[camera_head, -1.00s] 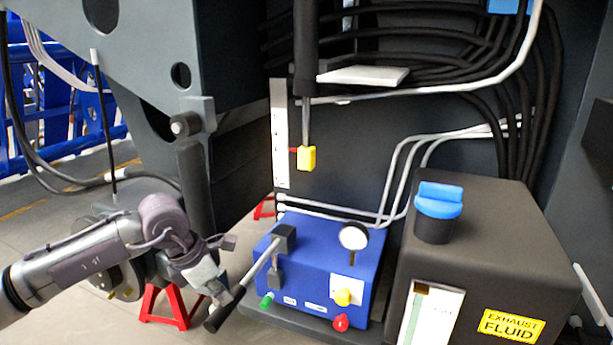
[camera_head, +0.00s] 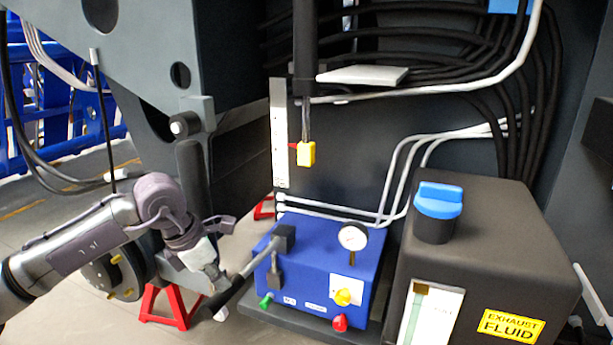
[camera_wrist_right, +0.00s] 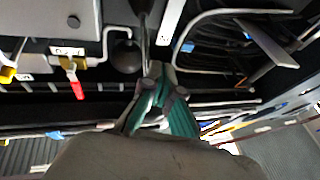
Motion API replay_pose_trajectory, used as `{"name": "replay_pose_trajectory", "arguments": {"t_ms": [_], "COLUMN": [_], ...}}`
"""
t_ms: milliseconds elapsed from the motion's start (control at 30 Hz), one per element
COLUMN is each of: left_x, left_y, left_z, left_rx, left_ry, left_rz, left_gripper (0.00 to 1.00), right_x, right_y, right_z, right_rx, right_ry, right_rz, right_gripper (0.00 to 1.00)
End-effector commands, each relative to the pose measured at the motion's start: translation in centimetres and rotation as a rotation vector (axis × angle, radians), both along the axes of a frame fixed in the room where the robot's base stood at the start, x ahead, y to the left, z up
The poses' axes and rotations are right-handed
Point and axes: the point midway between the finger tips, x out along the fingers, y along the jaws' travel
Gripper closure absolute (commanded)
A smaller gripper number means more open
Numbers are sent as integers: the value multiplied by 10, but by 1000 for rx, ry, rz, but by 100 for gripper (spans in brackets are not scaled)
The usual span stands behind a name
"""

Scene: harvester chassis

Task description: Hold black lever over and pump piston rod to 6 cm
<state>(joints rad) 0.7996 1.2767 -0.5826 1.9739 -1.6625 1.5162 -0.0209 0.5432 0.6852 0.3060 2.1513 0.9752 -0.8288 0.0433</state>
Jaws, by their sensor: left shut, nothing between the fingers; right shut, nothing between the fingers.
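The blue pump box (camera_head: 318,275) has a pump lever with a grey rod and black grip (camera_head: 228,298) reaching down to the left. A small black lever (camera_head: 275,283) stands on its front face. The piston rod (camera_head: 306,125) hangs above with a yellow end block (camera_head: 306,154) and a red pointer against the white scale (camera_head: 279,140). My left gripper (camera_head: 219,283) is shut at the pump lever's grip, with nothing between its fingers. In the right wrist view my right gripper (camera_wrist_right: 157,82) is shut and empty; it does not show in the head view.
A gauge (camera_head: 353,237) and yellow and red knobs are on the pump box. A dark exhaust fluid tank (camera_head: 500,250) with a blue cap stands to the right. A red-handled valve (camera_wrist_right: 75,80) shows in the right wrist view. A red stand (camera_head: 168,305) is at lower left.

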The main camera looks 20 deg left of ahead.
Motion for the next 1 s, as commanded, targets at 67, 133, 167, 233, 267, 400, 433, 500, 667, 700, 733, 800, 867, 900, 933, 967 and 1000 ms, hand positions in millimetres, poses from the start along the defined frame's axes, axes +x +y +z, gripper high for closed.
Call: {"name": "replay_pose_trajectory", "arguments": {"t_ms": [67,133,167,233,267,400,433,500,667,700,733,800,867,900,933,967,1000], "left_x": [1,1,0,0,0,-1,0,0,-1,-1,-1,-1,-1,-1,-1,-1,0], "left_y": [0,0,0,0,0,0,0,0,0,0,0,0,0,0,0,0,0], "left_z": [14,23,26,30,31,32,32,32,31,31,31,31,31,31,31,31,31], "left_rx": [-1,-2,0,0,1,1,1,1,1,1,1,1,1,1,1,1,1], "left_ry": [-4,-2,-2,0,1,2,2,2,2,2,2,2,2,2,2,2,2], "left_rz": [-1,0,0,0,0,0,0,0,0,0,0,0,0,0,0,0,0], "left_gripper": [100,100,100,100,100,100,100,100,100,100,100,100,100,100,100,100,100], "right_x": [-1,-1,-1,-1,-1,-1,-1,0,0,0,0,0,0,0,0,0,0], "right_y": [0,0,0,0,0,0,0,0,0,0,0,0,0,0,0,0,0], "right_z": [2,2,2,2,2,1,1,1,-8,-13,-17,-26,-33,-38,-42,-45,-50], "right_rx": [1,1,1,1,1,1,1,1,1,1,1,2,2,1,1,2,1], "right_ry": [-5,-4,-4,-4,-4,-4,-4,-4,0,0,2,3,4,2,4,3,4], "right_rz": [-1,-1,-1,-1,-1,-1,-1,-1,0,0,1,1,1,1,0,0,0], "right_gripper": [100,100,100,100,100,100,100,100,100,100,100,100,100,100,100,100,100]}}
